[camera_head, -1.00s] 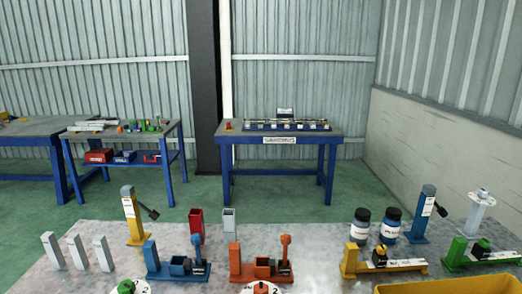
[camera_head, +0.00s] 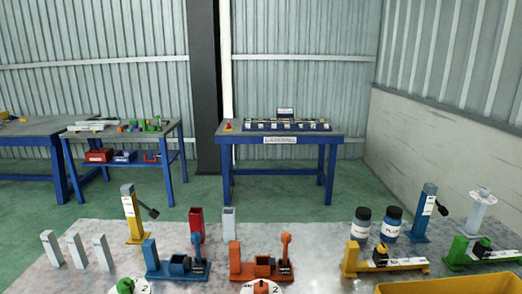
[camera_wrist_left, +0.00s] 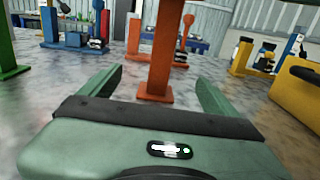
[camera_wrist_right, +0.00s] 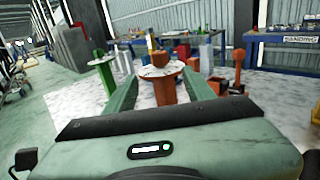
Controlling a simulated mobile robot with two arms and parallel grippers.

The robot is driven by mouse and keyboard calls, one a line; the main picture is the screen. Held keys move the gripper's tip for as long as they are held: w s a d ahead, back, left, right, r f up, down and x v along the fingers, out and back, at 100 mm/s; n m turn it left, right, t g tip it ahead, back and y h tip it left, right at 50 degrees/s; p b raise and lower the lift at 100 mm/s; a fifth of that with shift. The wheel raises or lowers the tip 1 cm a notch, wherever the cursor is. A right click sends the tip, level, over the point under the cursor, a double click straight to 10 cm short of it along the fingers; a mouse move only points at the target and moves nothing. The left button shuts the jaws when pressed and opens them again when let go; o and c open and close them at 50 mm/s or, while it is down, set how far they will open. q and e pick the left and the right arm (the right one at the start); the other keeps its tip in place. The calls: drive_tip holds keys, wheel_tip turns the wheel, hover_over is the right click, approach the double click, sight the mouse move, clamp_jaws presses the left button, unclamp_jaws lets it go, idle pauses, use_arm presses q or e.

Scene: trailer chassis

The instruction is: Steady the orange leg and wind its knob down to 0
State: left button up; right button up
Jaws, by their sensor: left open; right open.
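The orange leg (camera_wrist_left: 160,50) stands upright in the left wrist view, on a small square foot. My left gripper (camera_wrist_left: 158,82) is open, with a finger on each side of the post; I cannot tell whether they touch it. In the right wrist view the leg's orange post (camera_wrist_right: 166,92) carries a round pale dial (camera_wrist_right: 160,72) with an orange knob (camera_wrist_right: 159,58) on top. My right gripper (camera_wrist_right: 160,84) is open, its fingers to either side of the post below the dial. Neither gripper shows there.
A green leg with its own dial (camera_wrist_right: 103,60) stands close on the left in the right wrist view. Orange (camera_head: 262,270) and blue (camera_head: 176,268) bracket stands sit behind. A yellow bin (camera_head: 450,286) is at the front right. Bottles (camera_head: 361,226) stand further back.

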use_arm(q)
drive_tip(key=s, duration=1.2)
